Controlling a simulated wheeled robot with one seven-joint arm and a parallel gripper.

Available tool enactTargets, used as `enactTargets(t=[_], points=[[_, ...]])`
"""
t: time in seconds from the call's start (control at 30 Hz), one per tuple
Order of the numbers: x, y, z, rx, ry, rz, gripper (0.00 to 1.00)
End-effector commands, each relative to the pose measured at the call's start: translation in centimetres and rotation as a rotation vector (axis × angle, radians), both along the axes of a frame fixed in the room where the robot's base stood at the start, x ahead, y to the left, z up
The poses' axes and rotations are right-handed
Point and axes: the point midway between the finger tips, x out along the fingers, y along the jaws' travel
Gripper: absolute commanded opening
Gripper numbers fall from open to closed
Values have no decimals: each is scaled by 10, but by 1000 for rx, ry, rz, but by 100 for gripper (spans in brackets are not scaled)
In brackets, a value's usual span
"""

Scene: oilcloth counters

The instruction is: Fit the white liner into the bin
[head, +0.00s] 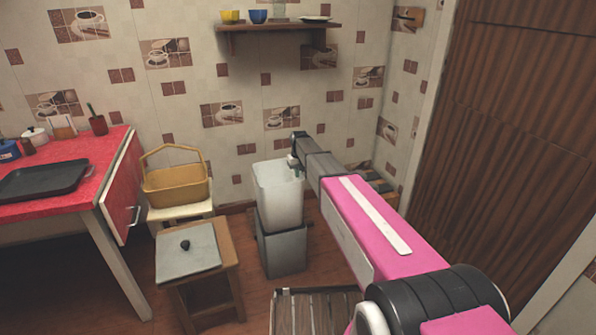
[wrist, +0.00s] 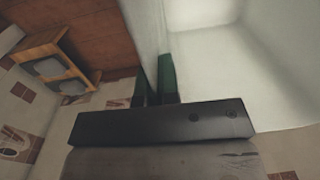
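The white liner (head: 280,195) is a tall, tapered, open-topped tub, held roughly upright at the grey bin (head: 282,252), which stands on the floor. In the head view the liner's lower end overlaps the bin's top; I cannot tell whether it is inside the mouth or just above it. My gripper (head: 295,167) is at the liner's upper right rim. In the wrist view its green-padded fingers (wrist: 155,82) sit on either side of the liner's wall (wrist: 225,70), shut on it. The bin does not show clearly in the wrist view.
A wooden stool (head: 205,285) left of the bin carries a grey lid (head: 188,250) with a black knob. Behind it, a yellow basket (head: 175,188) sits on a cream stool. A slatted wooden piece (head: 315,310) lies in front. A red counter (head: 105,150) stands left.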

Motion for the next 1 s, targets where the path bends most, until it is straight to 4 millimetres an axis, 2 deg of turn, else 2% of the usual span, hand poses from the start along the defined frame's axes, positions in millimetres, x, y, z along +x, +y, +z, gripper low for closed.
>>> enactTargets(t=[1.0], points=[[0,0,-61,0,0,0,0]])
